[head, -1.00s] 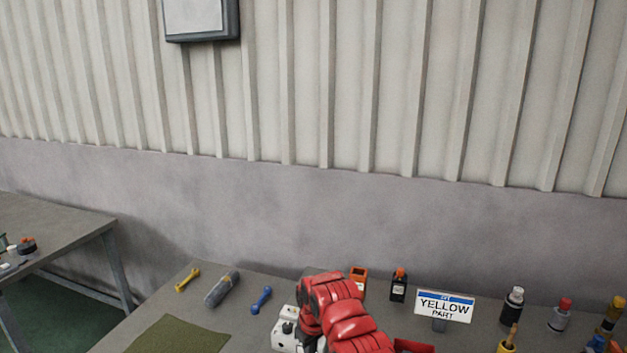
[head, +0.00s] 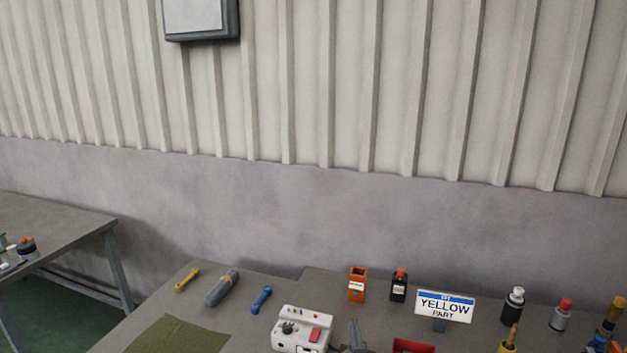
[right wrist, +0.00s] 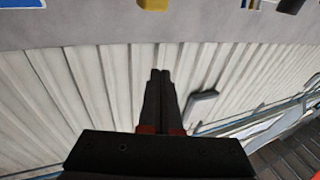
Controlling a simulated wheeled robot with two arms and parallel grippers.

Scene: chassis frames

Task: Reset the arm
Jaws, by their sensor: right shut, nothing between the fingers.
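My right gripper (head: 356,334) shows only as a dark grey tip at the bottom edge of the head view. It is just right of the white control box and left of the red bin. In the right wrist view my right gripper (right wrist: 161,74) has its two dark fingers together with nothing between them. They appear against the ribbed wall. The rest of my right arm is out of the head view. My left gripper is in neither view.
On the bench stand a white control box (head: 302,328), an orange container (head: 357,285), a black bottle (head: 398,287), a "YELLOW PART" sign (head: 444,306) and a red bin (head: 413,346). Tools lie near a green mat (head: 178,336). Several bottles stand at right.

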